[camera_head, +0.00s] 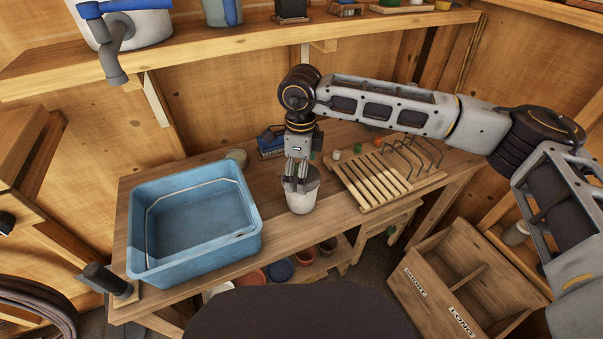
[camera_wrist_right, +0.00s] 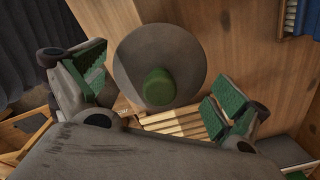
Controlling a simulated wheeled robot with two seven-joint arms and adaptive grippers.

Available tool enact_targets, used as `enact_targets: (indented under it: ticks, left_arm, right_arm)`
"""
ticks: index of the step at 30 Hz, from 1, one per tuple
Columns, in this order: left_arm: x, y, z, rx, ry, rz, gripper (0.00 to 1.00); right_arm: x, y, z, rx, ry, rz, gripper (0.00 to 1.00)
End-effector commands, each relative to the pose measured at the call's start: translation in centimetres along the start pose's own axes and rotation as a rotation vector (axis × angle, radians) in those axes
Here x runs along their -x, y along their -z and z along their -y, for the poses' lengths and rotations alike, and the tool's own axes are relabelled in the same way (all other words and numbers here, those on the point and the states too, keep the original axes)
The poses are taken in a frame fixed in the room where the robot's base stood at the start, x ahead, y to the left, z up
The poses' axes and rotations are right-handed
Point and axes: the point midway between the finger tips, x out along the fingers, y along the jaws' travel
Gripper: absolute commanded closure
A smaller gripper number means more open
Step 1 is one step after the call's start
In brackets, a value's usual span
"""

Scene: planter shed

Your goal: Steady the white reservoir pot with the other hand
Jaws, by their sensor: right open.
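The white reservoir pot (camera_head: 301,203) stands upright on the wooden bench, right of the blue basin. Its round grey top (camera_wrist_right: 138,55) with a green knob (camera_wrist_right: 159,86) in it fills the middle of the right wrist view. My right gripper (camera_head: 296,182) points down at the top of the pot and hides part of its rim. In the right wrist view its green-padded fingers are spread apart on either side of the top, with a visible gap to each. Whether they touch the pot lower down cannot be seen. My left gripper is not in view.
A blue basin (camera_head: 250,231) takes up the bench's left part. A slatted rack (camera_head: 366,180) with wire hoops (camera_head: 412,158) lies right of the pot. A blue brush-like item (camera_head: 271,142) is behind. A shelf (camera_head: 230,47) runs above; a divided wooden crate (camera_head: 432,297) stands low right.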

Motion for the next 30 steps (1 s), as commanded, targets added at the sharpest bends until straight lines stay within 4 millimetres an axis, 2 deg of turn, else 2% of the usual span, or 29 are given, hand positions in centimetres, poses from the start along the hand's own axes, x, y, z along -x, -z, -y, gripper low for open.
enact_targets:
  ticks: [8,24,30]
  left_arm:
    - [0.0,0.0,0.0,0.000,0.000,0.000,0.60]
    - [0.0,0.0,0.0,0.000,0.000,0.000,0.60]
    - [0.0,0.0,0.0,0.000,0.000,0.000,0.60]
  right_arm:
    - [2.5,-0.1,0.0,0.000,0.002,0.002,0.02]
    - [10.1,0.0,0.0,0.000,0.001,0.000,0.02]
    - [11.4,0.0,0.0,0.000,0.000,-0.001,0.02]
